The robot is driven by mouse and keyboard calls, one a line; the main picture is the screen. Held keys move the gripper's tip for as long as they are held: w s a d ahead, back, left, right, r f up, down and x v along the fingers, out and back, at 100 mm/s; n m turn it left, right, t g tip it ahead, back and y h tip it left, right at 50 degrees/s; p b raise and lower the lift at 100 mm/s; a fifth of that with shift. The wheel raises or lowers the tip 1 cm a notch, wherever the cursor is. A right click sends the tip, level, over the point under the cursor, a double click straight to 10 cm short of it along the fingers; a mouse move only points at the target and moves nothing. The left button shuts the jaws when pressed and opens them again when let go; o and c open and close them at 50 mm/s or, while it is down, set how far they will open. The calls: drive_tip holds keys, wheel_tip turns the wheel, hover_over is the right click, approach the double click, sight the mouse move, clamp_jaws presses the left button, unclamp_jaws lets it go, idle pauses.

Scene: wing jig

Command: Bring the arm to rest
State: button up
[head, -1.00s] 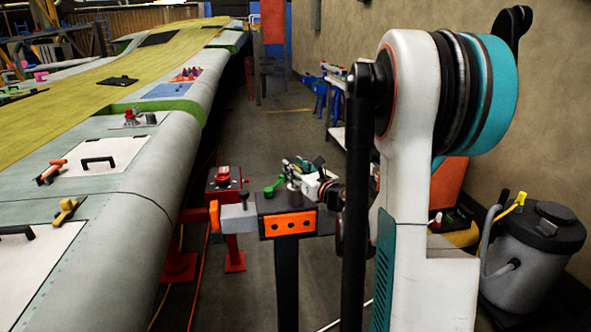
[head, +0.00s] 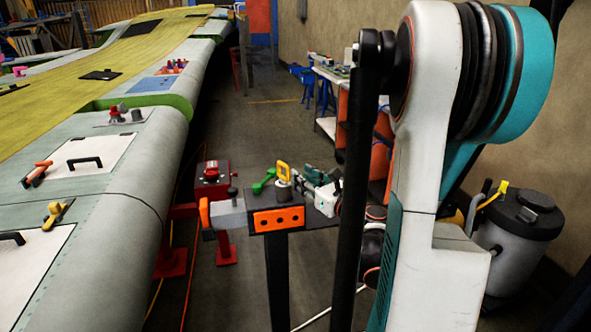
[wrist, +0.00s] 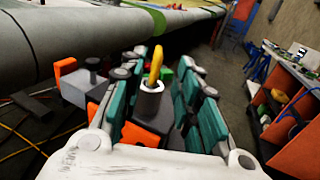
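My gripper (head: 307,176) is at the right of a small dark stand (head: 325,222) beside the wing. In the wrist view its teal fingers (wrist: 164,75) are spread apart, with nothing clamped between them. A yellow loop-shaped piece (head: 284,171) stands upright in a short grey cylinder (head: 283,188) on the stand. In the wrist view the yellow piece (wrist: 155,66) and the cylinder (wrist: 150,100) show in the gap between the fingers, apart from them. My arm hides part of the stand's right side in the head view.
A grey clamp block (head: 229,214), a green-handled tool (head: 264,181) and a red fixture (head: 211,180) are close left of my gripper. The wing (head: 160,165) fills the left. A workbench (head: 330,72) and a grey vacuum (head: 520,240) stand right. The aisle behind is clear.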

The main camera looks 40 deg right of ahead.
drive_tip(key=shift+s+a, duration=0.1)
drive_tip(key=shift+s, duration=0.4)
